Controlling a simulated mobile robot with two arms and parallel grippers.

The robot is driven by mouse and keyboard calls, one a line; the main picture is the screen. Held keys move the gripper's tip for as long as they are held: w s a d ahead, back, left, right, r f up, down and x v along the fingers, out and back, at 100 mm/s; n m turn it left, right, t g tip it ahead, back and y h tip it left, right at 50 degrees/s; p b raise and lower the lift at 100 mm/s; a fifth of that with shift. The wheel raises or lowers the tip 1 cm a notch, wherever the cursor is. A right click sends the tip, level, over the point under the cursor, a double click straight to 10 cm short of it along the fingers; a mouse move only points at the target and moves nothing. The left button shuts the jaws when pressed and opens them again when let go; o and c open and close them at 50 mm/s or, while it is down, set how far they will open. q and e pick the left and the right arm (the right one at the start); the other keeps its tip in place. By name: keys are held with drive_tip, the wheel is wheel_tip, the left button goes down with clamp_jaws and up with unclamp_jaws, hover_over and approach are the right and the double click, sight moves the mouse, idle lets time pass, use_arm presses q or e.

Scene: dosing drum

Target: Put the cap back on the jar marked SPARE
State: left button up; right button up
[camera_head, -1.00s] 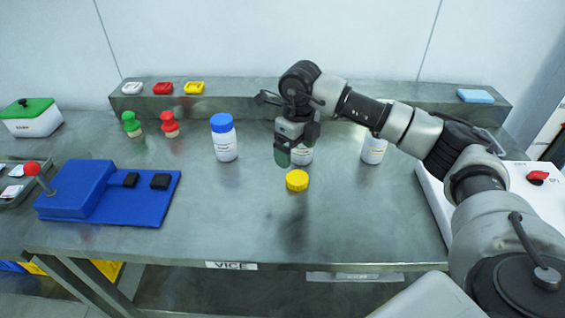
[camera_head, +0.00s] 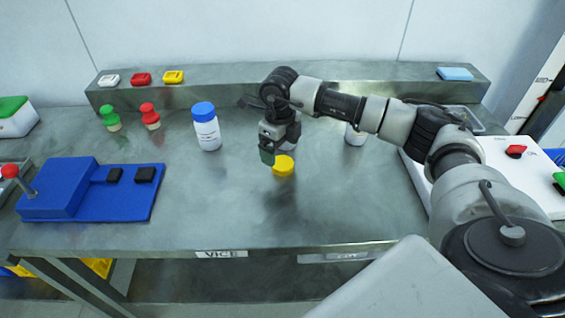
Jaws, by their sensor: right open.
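A yellow cap (camera_head: 284,166) lies on the metal table (camera_head: 230,215) near its middle. My right gripper (camera_head: 268,155) is open just above and to the left of the cap, pointing down. A white jar with a blue cap (camera_head: 206,126) stands upright to the left of the gripper. Another white jar (camera_head: 355,135) stands to the right, its top hidden behind my right arm. A jar behind my right gripper is almost wholly hidden. The jar markings are too small to read, so I cannot tell which is SPARE. My left gripper is out of view.
A blue fixture with a red-knobbed lever (camera_head: 75,195) sits at the left. Green (camera_head: 110,118) and red (camera_head: 150,116) knobbed pieces stand behind it. A raised ledge (camera_head: 220,90) runs along the back. A white panel with a red knob (camera_head: 490,160) is at the right. The front middle is clear.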

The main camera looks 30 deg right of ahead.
sight(281, 162)
drive_tip(key=shift+w+d+f+p, duration=0.1)
drive_tip(key=shift+f+p, duration=0.55)
drive_tip(key=shift+f, duration=1.95)
drive_tip(key=c, duration=1)
